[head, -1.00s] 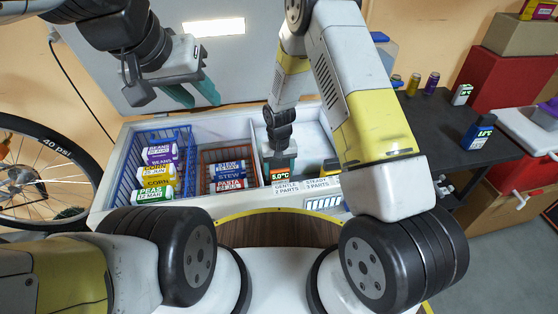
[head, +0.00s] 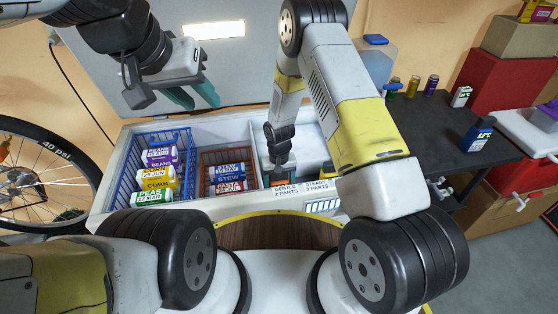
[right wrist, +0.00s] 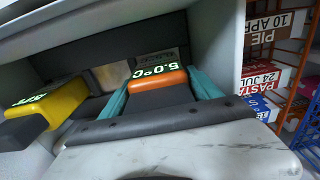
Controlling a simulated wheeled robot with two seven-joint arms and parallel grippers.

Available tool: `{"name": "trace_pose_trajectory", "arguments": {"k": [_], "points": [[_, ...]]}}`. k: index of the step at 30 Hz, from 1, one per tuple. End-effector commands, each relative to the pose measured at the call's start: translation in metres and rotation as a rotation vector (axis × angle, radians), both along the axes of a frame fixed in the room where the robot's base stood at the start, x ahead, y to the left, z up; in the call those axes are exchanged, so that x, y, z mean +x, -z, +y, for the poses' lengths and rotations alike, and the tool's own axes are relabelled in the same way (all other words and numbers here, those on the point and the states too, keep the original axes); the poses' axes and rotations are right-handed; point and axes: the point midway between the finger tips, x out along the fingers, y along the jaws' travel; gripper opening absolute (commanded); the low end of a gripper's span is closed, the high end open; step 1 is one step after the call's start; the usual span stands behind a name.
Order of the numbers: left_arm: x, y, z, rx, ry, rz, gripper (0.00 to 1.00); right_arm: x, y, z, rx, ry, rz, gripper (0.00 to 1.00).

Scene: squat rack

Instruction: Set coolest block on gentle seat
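My right gripper (right wrist: 158,90) reaches down into the right part of the white chest freezer. Its teal fingers lie along both sides of an orange-topped block (right wrist: 158,79) reading 5.0°C, and it looks shut on it. In the head view the front wall hides this block. A label reading GENTLE 2 PARTS (head: 286,189) is on the front rim just before the gripper. A yellow block (right wrist: 48,105) stands left of the gripper in the right wrist view; its reading is unclear. My left gripper (head: 194,97) is open and empty above the freezer, near the raised lid.
A blue basket (head: 125,172) and a brown-orange basket (head: 206,163) hold labelled food packs in the freezer's left part. The STEADY 3 PARTS label (head: 318,187) is right of the gentle one. A dark table (head: 440,125) with small containers stands right.

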Motion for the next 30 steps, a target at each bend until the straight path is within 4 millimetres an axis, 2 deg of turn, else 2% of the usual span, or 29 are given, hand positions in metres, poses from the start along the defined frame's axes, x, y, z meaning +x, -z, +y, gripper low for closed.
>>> {"name": "trace_pose_trajectory", "arguments": {"k": [8,11,21,30], "points": [[0.0,0.0,0.0,0.0,0.0,0.0,0.36,0.001,-0.008,0.0,0.0,0.0,-0.002,0.73],[0.0,0.0,0.0,0.0,0.0,0.0,0.36,0.001,-0.023,0.0,0.002,0.0,-0.004,0.73],[0.0,0.0,0.0,0.0,0.0,0.0,0.36,0.001,-0.094,0.0,0.002,0.0,-0.004,0.73],[0.0,0.0,0.0,0.0,0.0,0.0,0.36,0.001,-0.129,-0.001,0.004,0.003,-0.006,0.73]]}}
